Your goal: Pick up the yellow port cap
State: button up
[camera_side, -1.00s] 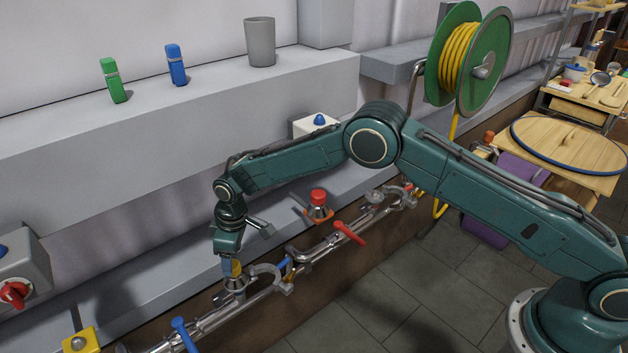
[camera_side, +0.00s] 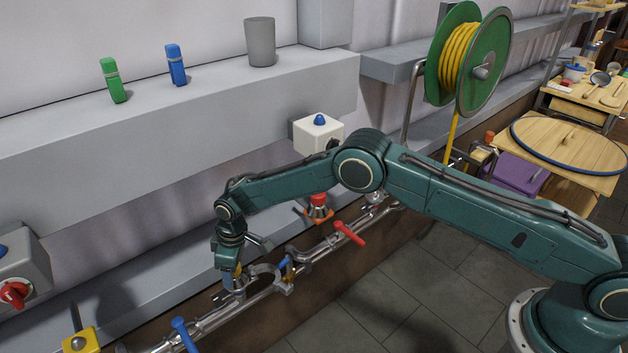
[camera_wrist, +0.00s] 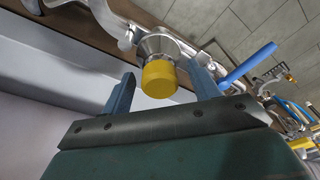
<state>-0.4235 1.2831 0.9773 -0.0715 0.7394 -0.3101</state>
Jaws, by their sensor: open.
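The yellow port cap (camera_wrist: 159,79) sits on a flared silver port (camera_wrist: 158,45) of the pipe in the wrist view. My gripper (camera_wrist: 164,82) is open, with one blue finger on each side of the cap. In the side view my gripper (camera_side: 229,282) points down at the pipe (camera_side: 215,316), and the cap is mostly hidden behind the fingers.
A clamp ring (camera_side: 268,273) stands close right of my gripper. A blue valve handle (camera_side: 185,335) and a red handle (camera_side: 349,233) stick out from the pipe. A grey ledge (camera_side: 130,290) runs behind. A white box with a blue button (camera_side: 319,132) is above.

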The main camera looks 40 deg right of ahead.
jog(key=c, duration=1.1)
jog(key=shift+r, duration=0.1)
jog(key=shift+c, duration=0.2)
jog(key=shift+r, duration=4.95)
jog(key=shift+d, duration=0.15)
